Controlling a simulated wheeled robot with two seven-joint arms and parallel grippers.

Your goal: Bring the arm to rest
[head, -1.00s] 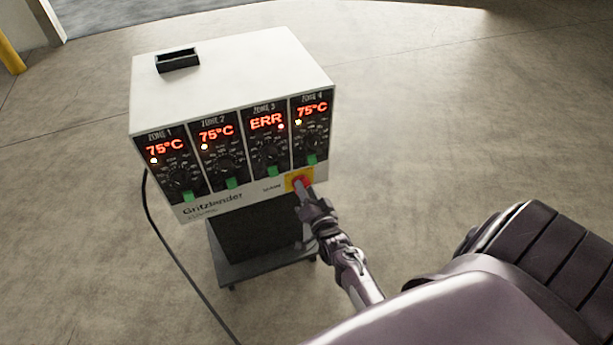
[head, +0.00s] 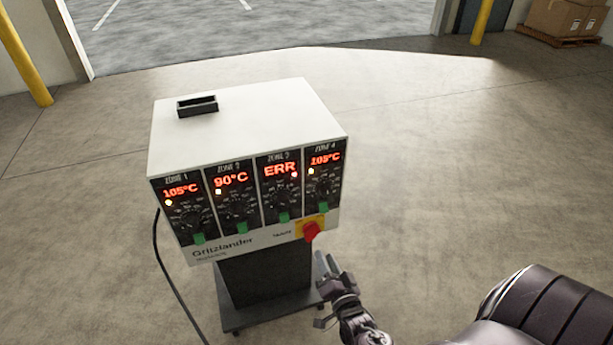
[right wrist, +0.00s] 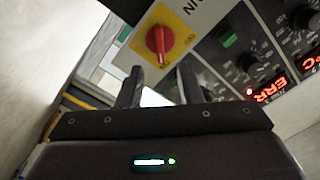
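My right gripper (head: 327,264) is just below and in front of the red main switch (head: 311,231) on the white control cabinet (head: 246,118). In the right wrist view the fingers (right wrist: 161,82) are apart with nothing between them. The red switch on its yellow plate shows just beyond the fingertips there (right wrist: 159,42), clear of them. My left gripper is not in view.
The cabinet stands on a dark wheeled stand (head: 265,284). Its displays read 105, 90, ERR and 105. A black cable (head: 166,269) runs down its left side. Yellow posts (head: 26,54) and boxes on a pallet (head: 563,18) stand far back. Open floor surrounds the cabinet.

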